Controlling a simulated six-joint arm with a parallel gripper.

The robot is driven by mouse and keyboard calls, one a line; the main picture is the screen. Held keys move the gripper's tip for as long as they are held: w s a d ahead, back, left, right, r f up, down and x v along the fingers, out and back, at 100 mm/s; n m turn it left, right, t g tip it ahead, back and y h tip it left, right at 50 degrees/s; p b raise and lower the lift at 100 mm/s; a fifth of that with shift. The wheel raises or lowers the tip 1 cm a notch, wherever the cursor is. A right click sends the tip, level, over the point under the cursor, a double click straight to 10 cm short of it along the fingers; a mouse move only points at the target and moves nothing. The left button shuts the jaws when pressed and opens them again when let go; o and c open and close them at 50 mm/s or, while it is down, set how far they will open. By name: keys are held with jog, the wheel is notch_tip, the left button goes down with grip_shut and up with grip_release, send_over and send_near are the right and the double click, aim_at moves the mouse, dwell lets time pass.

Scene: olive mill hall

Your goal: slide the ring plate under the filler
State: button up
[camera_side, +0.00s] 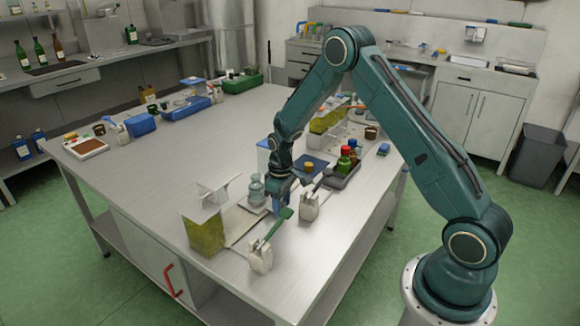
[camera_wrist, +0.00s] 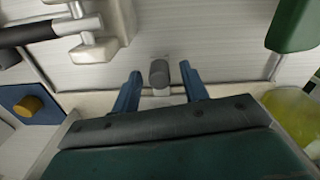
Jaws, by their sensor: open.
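My gripper (camera_wrist: 158,88) is open, with its two blue fingers on either side of a small grey knob (camera_wrist: 159,73) on a pale stem. A gap shows between knob and fingers. In the side view my gripper (camera_side: 281,207) points down low over the bench. A flat pale plate (camera_side: 236,222) lies just left of it; I cannot tell for sure that this is the ring plate. A stacked grey-blue piece (camera_side: 257,189) stands beside my gripper. It may be the filler, but I cannot tell. My gripper partly hides this spot.
A white clamp with a green handle (camera_side: 262,258) stands in front, another white clamp (camera_side: 310,207) to the right. A yellow-green container (camera_side: 205,232) stands left. A blue plate with an orange knob (camera_side: 310,166) and a dark tray (camera_side: 343,177) lie behind.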

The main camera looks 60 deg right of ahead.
grip_shut()
jog(key=shift+a, duration=0.1)
jog(key=a, duration=1.2)
jog(key=shift+a, duration=0.15)
grip_release()
jog(key=shift+a, duration=0.1)
